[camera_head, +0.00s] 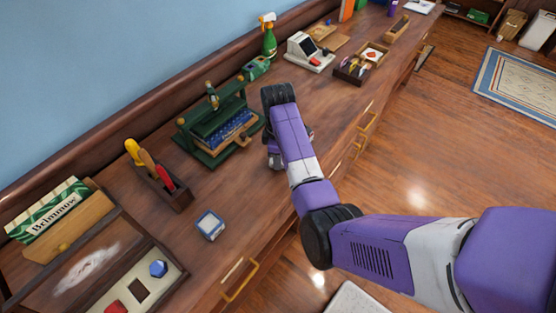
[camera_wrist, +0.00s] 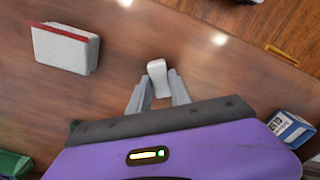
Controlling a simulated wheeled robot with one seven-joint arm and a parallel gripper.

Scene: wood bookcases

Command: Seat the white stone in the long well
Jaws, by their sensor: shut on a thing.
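The white stone (camera_wrist: 157,77), a small pale block, stands between my gripper's fingertips in the wrist view. My gripper (camera_wrist: 158,88) is shut on it, above the brown counter; the arm hides the stone in the head view. The gripper shows partly beside the arm in the head view (camera_head: 274,157), right of the green rack. At the bottom left of the head view is a pale tray (camera_head: 172,284). It has a dark oblong well (camera_head: 139,290) between a blue hexagonal piece (camera_head: 158,268) and a red piece (camera_head: 115,307). The stone is far from the tray.
A blue-and-white box (camera_head: 210,225) and a wooden holder with colored handles (camera_head: 165,185) stand between gripper and tray. The green rack (camera_head: 215,125) stands near the wall. A white block with a red edge (camera_wrist: 65,48) lies on the counter. Bare counter runs along the front.

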